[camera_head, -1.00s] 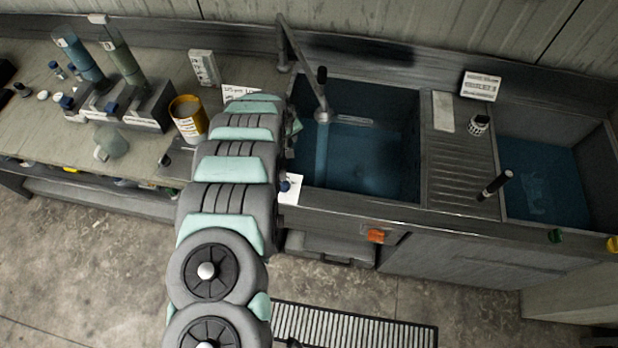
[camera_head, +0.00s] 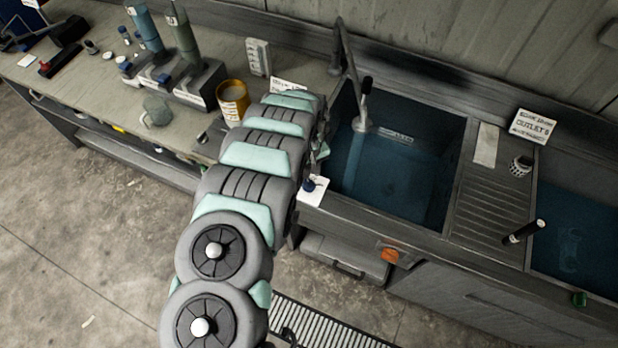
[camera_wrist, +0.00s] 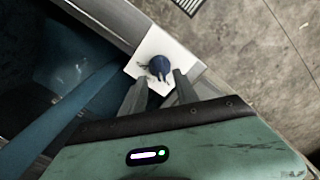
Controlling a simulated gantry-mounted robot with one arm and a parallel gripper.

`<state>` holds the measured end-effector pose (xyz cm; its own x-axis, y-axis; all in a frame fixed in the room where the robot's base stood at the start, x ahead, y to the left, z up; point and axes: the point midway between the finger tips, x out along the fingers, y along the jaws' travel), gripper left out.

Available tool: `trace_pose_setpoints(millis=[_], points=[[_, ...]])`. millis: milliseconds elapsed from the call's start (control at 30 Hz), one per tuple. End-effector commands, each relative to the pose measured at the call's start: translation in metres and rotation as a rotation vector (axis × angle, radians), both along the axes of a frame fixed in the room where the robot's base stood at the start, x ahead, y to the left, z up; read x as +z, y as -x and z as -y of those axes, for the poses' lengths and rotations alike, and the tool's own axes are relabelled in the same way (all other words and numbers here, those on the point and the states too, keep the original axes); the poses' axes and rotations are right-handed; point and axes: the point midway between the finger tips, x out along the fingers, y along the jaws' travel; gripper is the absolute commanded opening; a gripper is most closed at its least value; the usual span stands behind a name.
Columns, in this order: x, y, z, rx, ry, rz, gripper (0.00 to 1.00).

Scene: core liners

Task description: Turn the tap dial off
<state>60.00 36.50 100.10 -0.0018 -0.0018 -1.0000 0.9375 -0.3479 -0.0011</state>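The tap dial, a dark blue knob on a white plate, sits on the front rim of the left sink; it shows in the head view (camera_head: 309,185) and in the wrist view (camera_wrist: 160,68). My gripper (camera_wrist: 162,84) points at the dial in the wrist view, its two grey fingers apart and empty, with the fingertips close to the knob; I cannot tell if they touch it. In the head view my arm hides most of the gripper. The tap (camera_head: 361,105) stands over the left sink (camera_head: 443,195), and a pale blue stream of water (camera_head: 354,160) falls from it.
A yellow tin (camera_head: 233,101) stands on the bench left of my arm. A ribbed drainboard (camera_head: 492,205) with a dark cylinder (camera_head: 523,232) lies right of the left sink. An orange part (camera_head: 389,255) is on the front below the sink. The floor in front is mostly clear.

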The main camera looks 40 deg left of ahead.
Motion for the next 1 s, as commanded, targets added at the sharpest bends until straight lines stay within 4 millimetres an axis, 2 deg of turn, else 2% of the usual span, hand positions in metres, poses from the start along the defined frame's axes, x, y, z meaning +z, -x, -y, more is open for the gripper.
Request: trace_pose_setpoints(millis=[200, 400, 900, 1000], points=[[-0.024, 0.0, 0.0, 0.001, 0.0, 0.002, 0.36], [-0.039, 0.0, 0.001, -0.001, -0.001, 0.001, 0.36], [-0.046, 0.0, -0.001, 0.001, -0.003, 0.001, 0.36], [-0.046, 0.0, -0.001, 0.001, -0.003, 0.001, 0.29]])
